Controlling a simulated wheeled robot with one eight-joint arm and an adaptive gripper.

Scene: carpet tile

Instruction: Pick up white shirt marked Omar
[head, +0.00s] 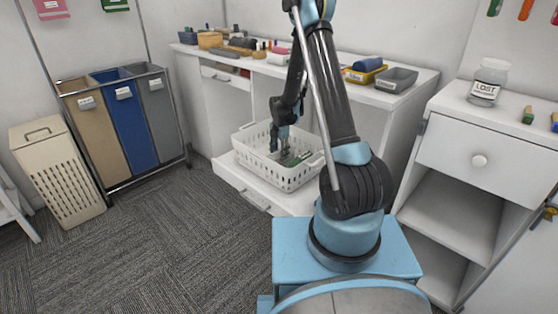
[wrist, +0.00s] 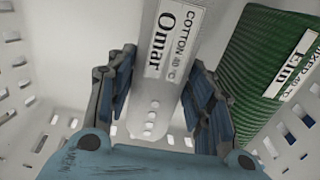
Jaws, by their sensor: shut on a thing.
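In the head view my gripper (head: 279,140) reaches down into a white perforated basket (head: 286,180). I cannot make out the white shirt there against the basket. A dark green ribbed garment (wrist: 262,68) with a tag that seems to read "Elin" lies right of the fingers; it also shows in the head view (head: 296,159).
Three hampers, including a blue one (head: 127,118), and a beige slotted basket (head: 60,180) stand left. The carpet (head: 160,235) is clear.

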